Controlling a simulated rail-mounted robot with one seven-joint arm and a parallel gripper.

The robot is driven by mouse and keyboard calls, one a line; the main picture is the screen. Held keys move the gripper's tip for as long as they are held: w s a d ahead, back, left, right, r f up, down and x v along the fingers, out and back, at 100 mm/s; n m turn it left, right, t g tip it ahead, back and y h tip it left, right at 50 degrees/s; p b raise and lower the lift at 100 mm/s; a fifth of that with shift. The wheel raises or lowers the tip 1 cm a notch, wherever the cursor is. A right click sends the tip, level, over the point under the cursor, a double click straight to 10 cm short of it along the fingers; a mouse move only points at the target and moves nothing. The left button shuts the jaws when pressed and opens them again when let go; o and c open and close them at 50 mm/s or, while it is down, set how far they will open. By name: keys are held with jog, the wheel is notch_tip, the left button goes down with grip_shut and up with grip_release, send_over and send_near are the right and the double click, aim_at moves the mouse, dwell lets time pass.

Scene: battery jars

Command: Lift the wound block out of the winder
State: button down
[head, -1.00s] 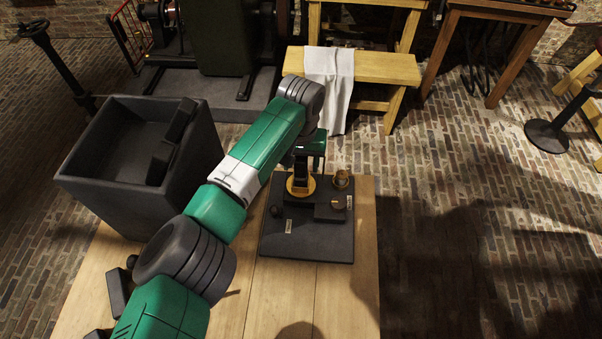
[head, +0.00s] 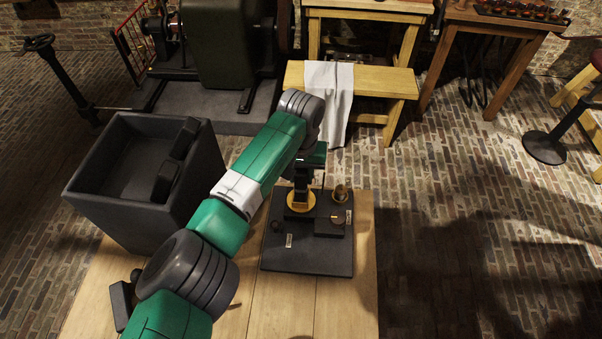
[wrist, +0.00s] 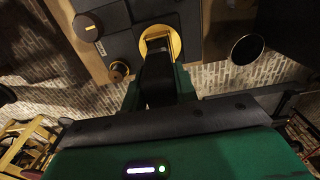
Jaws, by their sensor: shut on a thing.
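The winder (head: 305,257) is a flat black base on the wooden table, with a round yellow disc (head: 293,213) near its far edge. It also shows in the wrist view (wrist: 122,48), with the yellow disc (wrist: 147,36) at the top. The wound block (head: 301,194) looks dark and narrow and stands upright over the disc. It also shows in the wrist view (wrist: 158,72). I cannot tell whether its lower end touches the disc. My gripper (wrist: 159,92) is shut on the block from above. Its fingers are mostly hidden in the head view.
A brass post (head: 340,192) and a black box with a knob (head: 332,224) stand close right of the disc. A large dark open bin (head: 152,205) is left of the winder, beyond my arm. The table (head: 340,310) is bare in front of the winder.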

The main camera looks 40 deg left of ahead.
notch_tip(320, 180, up, 3)
jog(key=shift+f+p, duration=0.1)
jog(key=shift+p, duration=0.75)
jog(key=shift+s+d+p, duration=0.15)
jog(key=shift+s+p, duration=0.1)
jog(key=shift+p, duration=0.6)
jog(key=s+d+p, duration=0.8)
jog(key=s+p, duration=0.5)
jog(key=p, duration=0.9)
jog(key=shift+r+p, duration=0.2)
jog(key=shift+p, duration=0.2)
